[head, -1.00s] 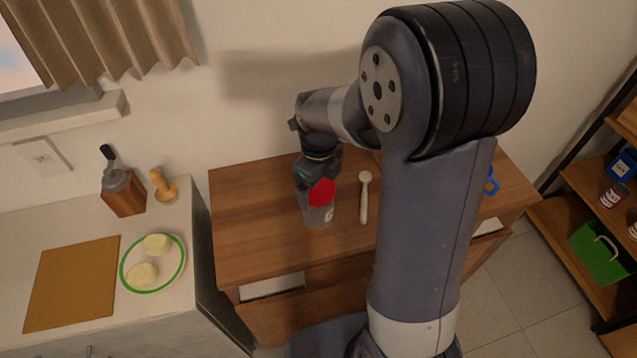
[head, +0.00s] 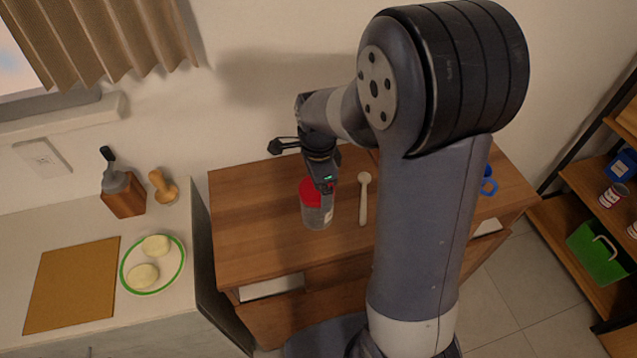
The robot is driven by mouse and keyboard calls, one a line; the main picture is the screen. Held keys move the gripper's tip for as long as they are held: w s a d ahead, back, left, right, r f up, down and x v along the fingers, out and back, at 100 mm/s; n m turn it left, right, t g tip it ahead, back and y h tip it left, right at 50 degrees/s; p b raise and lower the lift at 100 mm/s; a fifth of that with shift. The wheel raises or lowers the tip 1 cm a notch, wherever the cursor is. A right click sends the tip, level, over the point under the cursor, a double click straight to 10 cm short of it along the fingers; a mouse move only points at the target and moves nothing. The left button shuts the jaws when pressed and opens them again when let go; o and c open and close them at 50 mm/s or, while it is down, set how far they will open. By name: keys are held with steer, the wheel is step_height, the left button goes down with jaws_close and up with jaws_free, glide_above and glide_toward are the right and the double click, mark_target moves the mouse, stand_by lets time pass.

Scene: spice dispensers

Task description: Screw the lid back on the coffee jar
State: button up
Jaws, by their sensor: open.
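The coffee jar (head: 318,217) is a clear, greyish jar with a pale label, standing upright on the wooden cabinet top. Its red lid (head: 311,192) sits on the jar's mouth. Whether the lid is threaded tight cannot be told from here. My gripper (head: 325,185) is open and points down at the lid, with a finger in front of the lid's right side. It covers part of the lid, and I cannot tell whether it touches it.
A pale wooden spoon (head: 364,198) lies just right of the jar. A blue object (head: 489,181) is at the cabinet's right, partly behind my arm. The cabinet top (head: 250,225) is clear left of the jar. A counter with a green-rimmed plate (head: 152,288) stands further left.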

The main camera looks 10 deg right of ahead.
steer(key=n, duration=0.6)
steer(key=shift+w, duration=0.1)
steer(key=n, duration=0.6)
steer(key=shift+a+n, duration=0.1)
steer(key=shift+n, duration=0.2)
steer(key=c, duration=0.9)
steer(key=m, duration=0.6)
steer(key=shift+m, duration=1.7)
